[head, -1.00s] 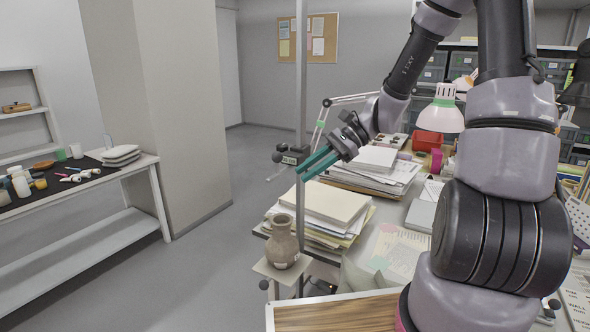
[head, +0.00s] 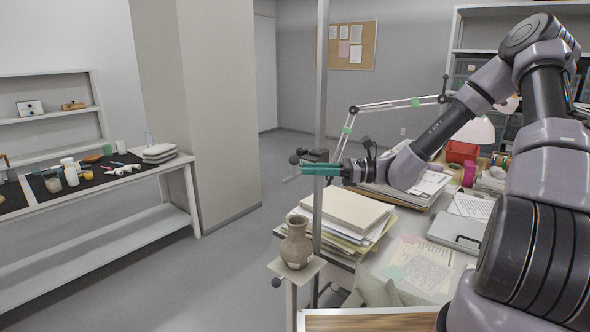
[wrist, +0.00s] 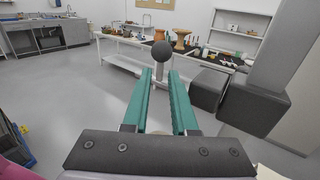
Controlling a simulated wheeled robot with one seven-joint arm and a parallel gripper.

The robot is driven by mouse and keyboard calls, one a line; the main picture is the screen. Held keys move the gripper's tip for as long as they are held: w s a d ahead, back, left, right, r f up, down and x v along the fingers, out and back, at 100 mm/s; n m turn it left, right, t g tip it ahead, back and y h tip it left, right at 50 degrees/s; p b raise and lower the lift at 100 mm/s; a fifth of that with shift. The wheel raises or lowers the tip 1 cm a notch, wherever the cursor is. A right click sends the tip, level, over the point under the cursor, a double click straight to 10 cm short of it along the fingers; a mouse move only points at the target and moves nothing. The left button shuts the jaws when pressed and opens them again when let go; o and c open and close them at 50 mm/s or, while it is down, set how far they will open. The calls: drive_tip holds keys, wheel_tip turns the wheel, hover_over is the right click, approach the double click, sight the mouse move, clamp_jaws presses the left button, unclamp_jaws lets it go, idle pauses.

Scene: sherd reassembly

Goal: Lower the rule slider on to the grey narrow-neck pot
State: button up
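The grey narrow-neck pot (head: 297,246) stands upright on a small square platform in the head view. The rule slider (head: 316,157), a dark block with a round knob on its left, sits on the vertical pole well above the pot, with a clear gap between. My gripper (head: 304,169) is level at the pole, just below the slider's height in the picture. In the wrist view the teal fingers (wrist: 160,78) are apart, with the dark ball knob (wrist: 161,50) showing beyond and between their tips. The slider block (wrist: 255,106) is to their right. Contact cannot be told.
The pole (head: 321,80) rises past the paper stacks (head: 345,212) on the desk. The pot's platform (head: 277,268) is by the desk's near left corner. A lamp (head: 474,132) stands behind my arm. A shelf bench (head: 110,235) is at the left, with open floor between.

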sight(294, 165)
drive_tip(key=shift+w+a, duration=0.2)
drive_tip(key=shift+a, duration=2.3)
clamp_jaws()
